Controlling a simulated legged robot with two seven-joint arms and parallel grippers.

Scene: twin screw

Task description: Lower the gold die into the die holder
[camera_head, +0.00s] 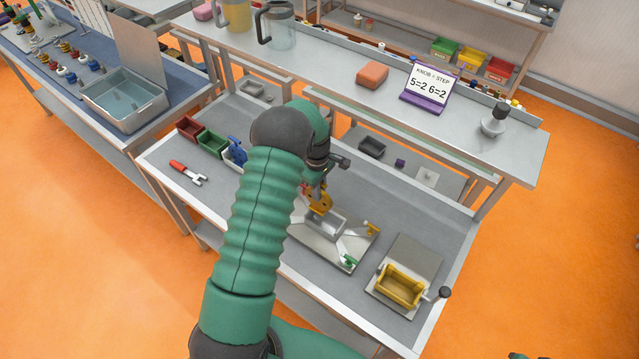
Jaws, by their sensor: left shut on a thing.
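My left arm crosses the middle of the view, and its gripper (318,183) is small and partly hidden by my own wrist. It is shut on the gold die (320,203), a small gold piece just below it. The die is directly over a grey block on a silver plate (318,246), which looks like the die holder (325,226). I cannot tell whether the die touches the block or hangs just above it.
A yellow bin (401,289) on a metal plate with a black-knobbed lever (444,292) stands to the right. Red (191,129) and green (211,143) bins and a red-handled tool (187,171) are to the left. A raised shelf with a sign (428,88) runs behind.

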